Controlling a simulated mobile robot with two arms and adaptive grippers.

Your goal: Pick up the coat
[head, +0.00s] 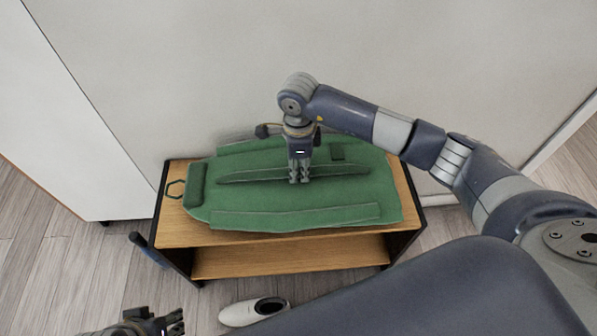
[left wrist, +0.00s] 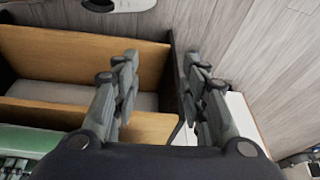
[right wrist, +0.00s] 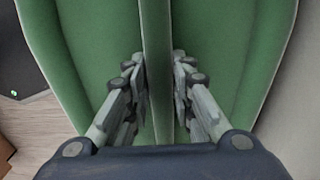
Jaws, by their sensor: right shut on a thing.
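The green coat (head: 350,197) lies folded flat on top of a wooden shelf bench (head: 190,232). My right gripper (head: 300,178) points down at the middle of the coat and is shut on its raised central ridge. In the right wrist view the ridge (right wrist: 157,40) runs between the two fingers (right wrist: 160,95), with green cloth on both sides. My left gripper (left wrist: 158,75) is open and empty, low in front of the bench. In the head view only part of the left gripper (head: 150,325) shows at the bottom edge.
The bench has an open lower shelf (head: 290,257). A white shoe (head: 253,311) lies on the wood floor in front. A dark blue item (head: 148,249) hangs at the bench's left side. A white cabinet (head: 60,120) stands left, and a wall is behind.

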